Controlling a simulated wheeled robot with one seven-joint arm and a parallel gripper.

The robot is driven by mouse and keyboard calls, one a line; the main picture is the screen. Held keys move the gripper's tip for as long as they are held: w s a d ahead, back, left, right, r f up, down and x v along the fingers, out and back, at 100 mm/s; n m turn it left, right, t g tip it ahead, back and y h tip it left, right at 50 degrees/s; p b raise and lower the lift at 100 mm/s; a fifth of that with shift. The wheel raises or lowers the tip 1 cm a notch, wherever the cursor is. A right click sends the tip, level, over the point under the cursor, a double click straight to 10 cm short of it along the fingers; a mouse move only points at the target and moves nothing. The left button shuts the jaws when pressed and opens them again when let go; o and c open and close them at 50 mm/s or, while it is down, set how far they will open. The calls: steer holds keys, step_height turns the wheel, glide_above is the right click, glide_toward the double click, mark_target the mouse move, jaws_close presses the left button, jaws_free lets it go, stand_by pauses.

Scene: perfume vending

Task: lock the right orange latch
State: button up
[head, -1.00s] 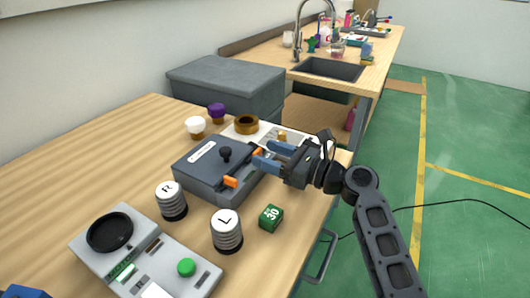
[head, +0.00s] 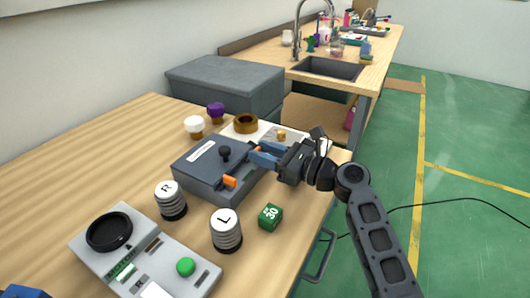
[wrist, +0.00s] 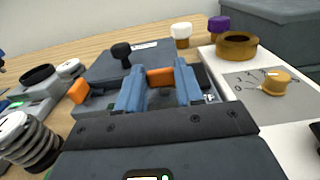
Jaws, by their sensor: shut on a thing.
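The dark grey box (head: 207,168) lies on the wooden table, with a black knob (head: 225,153) on its lid and orange latches along its near right side. The left orange latch (head: 230,182) is free; it also shows in the wrist view (wrist: 78,91). My gripper (head: 261,155) is at the box's right end, its blue fingers on either side of the right orange latch (wrist: 160,77). In the wrist view my gripper (wrist: 159,88) is shut on that latch. The fingers hide most of the latch in the head view.
A white panel with a bronze ring (head: 246,124) and a gold dial (wrist: 269,82) lies beyond the box. Weights marked R (head: 171,199) and L (head: 226,230) and a green cube (head: 270,217) stand in front. White (head: 195,126) and purple (head: 216,112) caps stand behind.

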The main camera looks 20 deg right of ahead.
steer(key=shift+d+n+g+y, duration=0.1)
steer(key=shift+n+g+y, duration=0.2)
steer(key=shift+y, duration=0.1)
steer(key=shift+c, duration=0.2)
steer(key=n+g+y, duration=0.2)
steer(key=shift+w+d+g+y, duration=0.2)
steer(key=shift+w+g+y, duration=0.1)
steer(key=shift+w+d+n+g+y+b, duration=0.15)
steer(key=shift+n+g+y+b, duration=0.3)
steer(key=shift+n+g+y, duration=1.05)
steer(key=shift+g+h, duration=0.3)
steer(key=shift+g, duration=0.2)
steer(key=o, duration=1)
steer(key=shift+o, duration=0.2)
steer(key=shift+v, duration=3.85)
steer(key=shift+c, duration=0.4)
